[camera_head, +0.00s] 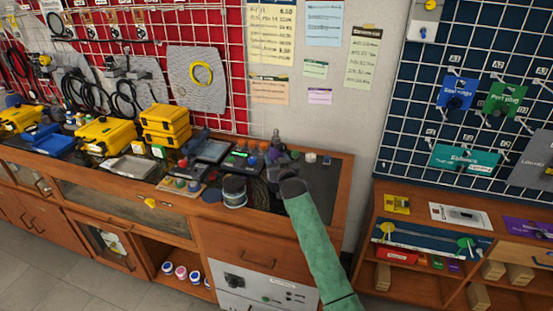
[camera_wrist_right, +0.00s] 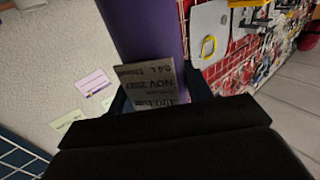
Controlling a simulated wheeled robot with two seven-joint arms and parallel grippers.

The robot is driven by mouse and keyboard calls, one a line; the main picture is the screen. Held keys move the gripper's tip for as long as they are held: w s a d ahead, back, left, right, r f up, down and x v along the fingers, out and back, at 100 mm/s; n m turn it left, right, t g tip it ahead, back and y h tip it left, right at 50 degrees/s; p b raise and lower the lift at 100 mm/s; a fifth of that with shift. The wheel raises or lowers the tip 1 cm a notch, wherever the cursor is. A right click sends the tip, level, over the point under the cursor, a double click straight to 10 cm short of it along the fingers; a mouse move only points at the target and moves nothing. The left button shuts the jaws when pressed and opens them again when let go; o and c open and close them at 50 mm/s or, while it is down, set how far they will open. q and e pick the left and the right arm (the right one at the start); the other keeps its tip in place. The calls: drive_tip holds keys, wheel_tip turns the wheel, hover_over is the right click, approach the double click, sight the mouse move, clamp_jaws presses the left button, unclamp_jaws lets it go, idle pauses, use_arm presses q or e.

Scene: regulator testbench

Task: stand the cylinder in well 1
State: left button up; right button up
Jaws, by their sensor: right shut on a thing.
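The purple cylinder (camera_wrist_right: 155,28) shows in the right wrist view between the fingers of my right gripper (camera_wrist_right: 160,95). Its near end carries a greyish label (camera_wrist_right: 150,85) with printed text, NOV 2027 among it. My right gripper (camera_head: 277,168) is shut on it. Well 1 cannot be told apart among the dark items on the counter. My left gripper is in neither view.
A dark round jar (camera_head: 234,191) stands at the counter's front, left of my right arm. A small white-topped item (camera_head: 326,160) stands at right.

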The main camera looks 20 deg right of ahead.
drive_tip(key=o, duration=1)
drive_tip(key=shift+f, duration=0.1)
drive_tip(key=shift+c, duration=0.2)
drive_tip(key=shift+o, duration=1.1)
